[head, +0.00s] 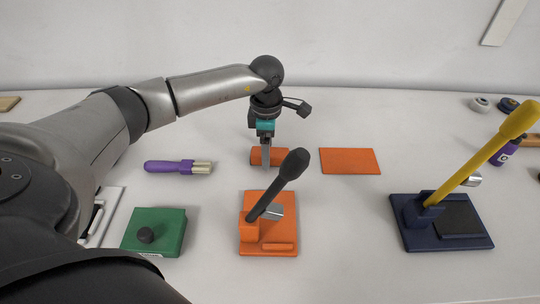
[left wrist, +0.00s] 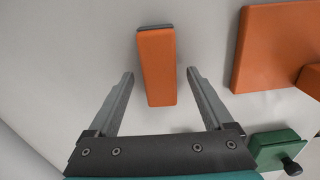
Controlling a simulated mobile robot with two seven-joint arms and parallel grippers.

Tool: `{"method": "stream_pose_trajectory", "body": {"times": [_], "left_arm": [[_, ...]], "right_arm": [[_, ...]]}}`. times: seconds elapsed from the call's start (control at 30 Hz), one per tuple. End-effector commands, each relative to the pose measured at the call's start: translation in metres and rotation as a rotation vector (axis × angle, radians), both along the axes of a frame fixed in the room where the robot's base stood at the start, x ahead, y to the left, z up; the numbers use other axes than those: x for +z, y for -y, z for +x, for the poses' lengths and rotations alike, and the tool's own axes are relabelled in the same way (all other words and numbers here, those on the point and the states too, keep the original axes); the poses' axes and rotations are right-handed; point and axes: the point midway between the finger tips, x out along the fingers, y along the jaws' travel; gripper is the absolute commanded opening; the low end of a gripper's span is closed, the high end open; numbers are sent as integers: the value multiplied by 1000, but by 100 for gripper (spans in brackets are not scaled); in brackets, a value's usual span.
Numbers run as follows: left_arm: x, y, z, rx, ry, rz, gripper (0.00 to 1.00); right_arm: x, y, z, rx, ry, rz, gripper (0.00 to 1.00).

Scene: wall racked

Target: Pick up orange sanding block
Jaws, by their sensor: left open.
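The orange sanding block (head: 258,157) lies on the pale table in the head view, partly hidden behind my left gripper (head: 266,150). In the left wrist view the orange sanding block (left wrist: 157,65) is a narrow orange bar with a dark grey strip along its far end. My left gripper's two fingers (left wrist: 160,71) are open, one on each side of the block, with a gap between each finger and the block. I cannot tell whether the fingertips are down at the block's height. My right gripper is not in view.
An orange lever tool (head: 268,235) stands in front, its black handle leaning near the block. A flat orange sheet (head: 350,161) lies right. The wall closes the back.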

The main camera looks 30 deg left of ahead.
Motion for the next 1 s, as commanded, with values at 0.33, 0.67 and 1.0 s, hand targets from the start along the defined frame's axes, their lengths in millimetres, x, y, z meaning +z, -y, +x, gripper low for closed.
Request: {"method": "stream_pose_trajectory", "body": {"times": [0.33,0.67,1.0], "left_arm": [[0,0,0,0,0,0,65],[0,0,0,0,0,0,28],[1,0,0,1,0,0,0]], "right_arm": [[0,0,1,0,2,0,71],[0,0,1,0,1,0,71],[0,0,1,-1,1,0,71]]}}
